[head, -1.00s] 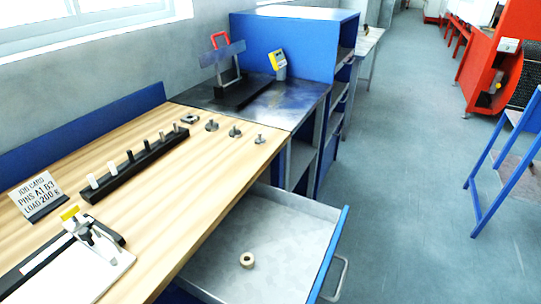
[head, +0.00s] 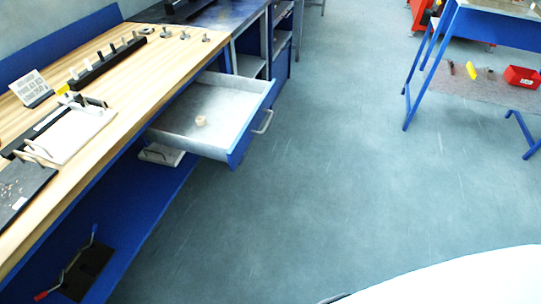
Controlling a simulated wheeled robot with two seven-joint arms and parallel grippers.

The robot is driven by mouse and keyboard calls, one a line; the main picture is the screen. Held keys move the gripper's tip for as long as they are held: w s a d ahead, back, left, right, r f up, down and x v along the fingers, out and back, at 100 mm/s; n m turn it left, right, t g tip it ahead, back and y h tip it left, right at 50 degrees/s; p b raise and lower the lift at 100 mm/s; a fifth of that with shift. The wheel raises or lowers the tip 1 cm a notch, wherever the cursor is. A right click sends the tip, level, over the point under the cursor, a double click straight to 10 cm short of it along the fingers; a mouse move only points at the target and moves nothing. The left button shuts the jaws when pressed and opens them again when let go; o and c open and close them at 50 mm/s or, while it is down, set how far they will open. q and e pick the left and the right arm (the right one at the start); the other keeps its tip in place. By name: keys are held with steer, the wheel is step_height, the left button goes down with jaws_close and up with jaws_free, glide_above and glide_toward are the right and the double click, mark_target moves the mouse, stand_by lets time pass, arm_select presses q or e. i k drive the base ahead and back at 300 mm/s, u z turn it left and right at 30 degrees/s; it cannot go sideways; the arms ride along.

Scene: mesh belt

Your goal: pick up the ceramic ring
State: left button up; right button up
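A small cream ceramic ring (head: 201,121) lies in the open metal drawer (head: 178,142) under the wooden workbench. It rests on the bare drawer floor, near the middle, apart from the walls. The drawer's blue front (head: 252,123) with its handle faces the aisle. Neither of my grippers shows in the head view.
The workbench (head: 120,95) carries a job card (head: 32,88), a black pin rack (head: 105,63) and a white-based fixture (head: 75,135). A blue lower shelf (head: 140,215) runs beneath. A blue-framed table (head: 437,70) with a red bin (head: 521,77) stands right. The floor (head: 310,170) between is clear.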

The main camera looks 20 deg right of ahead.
mark_target(201, 121)
steer(key=z, duration=0.75)
steer(key=i, duration=1.25)
steer(key=u, duration=3)
steer(key=k, duration=0.4)
steer(key=z, duration=1.25)
